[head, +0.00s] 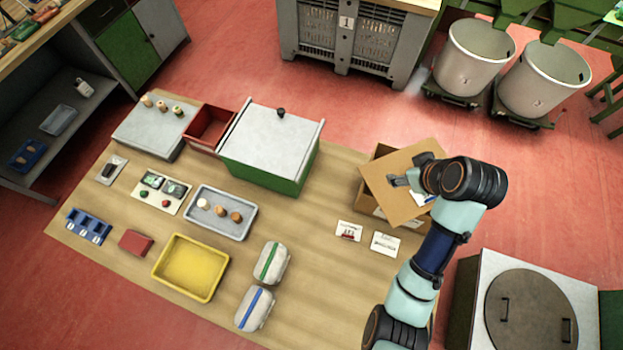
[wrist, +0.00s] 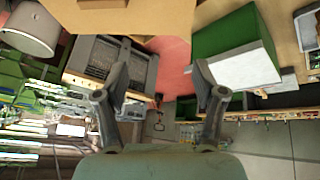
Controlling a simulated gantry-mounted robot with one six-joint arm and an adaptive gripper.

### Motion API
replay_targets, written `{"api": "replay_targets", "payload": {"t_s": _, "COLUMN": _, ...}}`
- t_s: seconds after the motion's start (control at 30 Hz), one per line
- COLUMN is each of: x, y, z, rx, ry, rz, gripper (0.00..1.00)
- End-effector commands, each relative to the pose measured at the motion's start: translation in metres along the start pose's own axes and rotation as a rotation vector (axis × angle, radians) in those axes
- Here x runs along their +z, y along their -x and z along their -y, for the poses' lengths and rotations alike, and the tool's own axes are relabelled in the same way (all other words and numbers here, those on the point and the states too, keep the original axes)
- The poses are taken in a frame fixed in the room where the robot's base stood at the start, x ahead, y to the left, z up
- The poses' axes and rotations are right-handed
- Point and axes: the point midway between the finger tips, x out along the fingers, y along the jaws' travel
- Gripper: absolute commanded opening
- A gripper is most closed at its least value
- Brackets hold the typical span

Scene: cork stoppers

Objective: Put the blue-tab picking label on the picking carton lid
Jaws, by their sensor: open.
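The picking carton (head: 368,202) stands at the table's right end, its brown lid (head: 385,180) lying askew over it. A white label with a blue mark (head: 424,199) shows on the lid's right side, partly hidden by my arm. My gripper (head: 406,170) is over the lid, with its fingers spread and nothing between them. In the wrist view my gripper (wrist: 162,60) is also open and empty, and a brown cardboard surface (wrist: 125,15) shows at the top edge.
A red-marked label (head: 348,231) and another white card (head: 385,244) lie on the table in front of the carton. A green box with a grey lid (head: 268,145) stands to the left. Two wrapped packs (head: 271,263) (head: 254,308) lie nearer the front.

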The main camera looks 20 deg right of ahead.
Motion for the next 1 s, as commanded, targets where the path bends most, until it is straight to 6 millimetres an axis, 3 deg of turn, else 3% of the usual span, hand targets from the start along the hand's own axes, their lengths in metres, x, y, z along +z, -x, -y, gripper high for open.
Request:
{"api": "replay_targets", "payload": {"t_s": 0.03, "x": -0.031, "y": -0.001, "z": 0.056, "rx": 0.016, "ry": 0.024, "rz": -0.066, "gripper": 0.70}}
{"api": "replay_targets", "payload": {"t_s": 0.1, "x": -0.065, "y": 0.012, "z": 0.128, "rx": 0.036, "ry": 0.016, "rz": -0.187, "gripper": 0.70}}
{"api": "replay_targets", "payload": {"t_s": 0.2, "x": -0.091, "y": 0.048, "z": 0.218, "rx": 0.012, "ry": -0.011, "rz": -0.364, "gripper": 0.70}}
{"api": "replay_targets", "payload": {"t_s": 0.3, "x": -0.098, "y": 0.087, "z": 0.279, "rx": -0.044, "ry": -0.046, "rz": -0.502, "gripper": 0.70}}
{"api": "replay_targets", "payload": {"t_s": 0.33, "x": -0.098, "y": 0.097, "z": 0.290, "rx": -0.059, "ry": -0.055, "rz": -0.532, "gripper": 0.70}}
{"api": "replay_targets", "payload": {"t_s": 0.4, "x": -0.097, "y": 0.113, "z": 0.308, "rx": -0.088, "ry": -0.073, "rz": -0.579, "gripper": 0.70}}
{"api": "replay_targets", "payload": {"t_s": 0.5, "x": -0.097, "y": 0.121, "z": 0.316, "rx": -0.103, "ry": -0.085, "rz": -0.603, "gripper": 0.70}}
{"api": "replay_targets", "payload": {"t_s": 1.0, "x": -0.098, "y": 0.120, "z": 0.315, "rx": -0.102, "ry": -0.085, "rz": -0.601, "gripper": 0.70}}
